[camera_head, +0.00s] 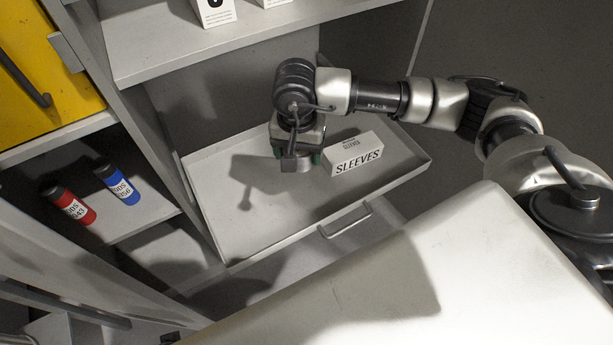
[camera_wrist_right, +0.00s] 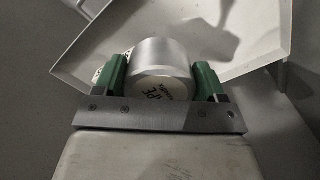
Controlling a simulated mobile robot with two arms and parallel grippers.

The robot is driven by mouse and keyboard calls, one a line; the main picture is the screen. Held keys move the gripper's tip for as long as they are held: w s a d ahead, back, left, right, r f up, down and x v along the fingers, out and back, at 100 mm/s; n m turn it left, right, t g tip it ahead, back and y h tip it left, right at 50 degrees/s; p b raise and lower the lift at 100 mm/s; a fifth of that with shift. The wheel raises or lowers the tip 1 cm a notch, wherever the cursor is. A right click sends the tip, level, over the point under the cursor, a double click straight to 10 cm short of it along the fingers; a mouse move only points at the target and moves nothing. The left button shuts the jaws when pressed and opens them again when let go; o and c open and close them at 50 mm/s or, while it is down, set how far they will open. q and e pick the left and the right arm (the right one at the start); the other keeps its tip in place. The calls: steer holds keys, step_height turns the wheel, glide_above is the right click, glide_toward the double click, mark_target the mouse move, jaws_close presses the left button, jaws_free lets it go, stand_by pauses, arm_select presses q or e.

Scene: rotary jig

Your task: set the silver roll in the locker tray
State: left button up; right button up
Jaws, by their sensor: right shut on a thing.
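The silver roll (camera_wrist_right: 160,68) is between the green-padded fingers of my right gripper (camera_wrist_right: 160,84) in the right wrist view, with part of a printed label showing on its end. In the head view my right gripper (camera_head: 297,160) is over the tray, beside the white SLEEVES box, and mostly hides the roll. The locker tray (camera_head: 270,226) is a pulled-out grey tray with a low rim and a front handle; its rim also shows in the right wrist view (camera_wrist_right: 270,62). I cannot tell whether the roll touches the tray floor. My left gripper is not in view.
The SLEEVES box (camera_head: 358,158) stands in the tray's right part. A shelf (camera_head: 170,55) with white boxes hangs above. A red bottle (camera_head: 70,206) and a blue bottle (camera_head: 118,185) lie in the left compartment. The tray's left and front floor is clear.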

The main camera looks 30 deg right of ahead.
steer(key=s+f+m+b, duration=0.3)
steer(key=s+f, duration=0.1)
steer(key=f, duration=0.5)
steer(key=b, duration=0.3)
glide_above(275, 196)
steer(key=f, duration=0.7)
steer(key=shift+s+d+f, duration=0.1)
steer(key=shift+s+f, duration=0.1)
steer(key=shift+s, duration=0.2)
steer(key=shift+w+f, duration=0.15)
steer(key=shift+w, duration=0.15)
steer(key=shift+w+f, duration=0.1)
step_height(275, 196, down, 4)
steer(key=shift+r+b, duration=0.1)
steer(key=shift+b, duration=0.25)
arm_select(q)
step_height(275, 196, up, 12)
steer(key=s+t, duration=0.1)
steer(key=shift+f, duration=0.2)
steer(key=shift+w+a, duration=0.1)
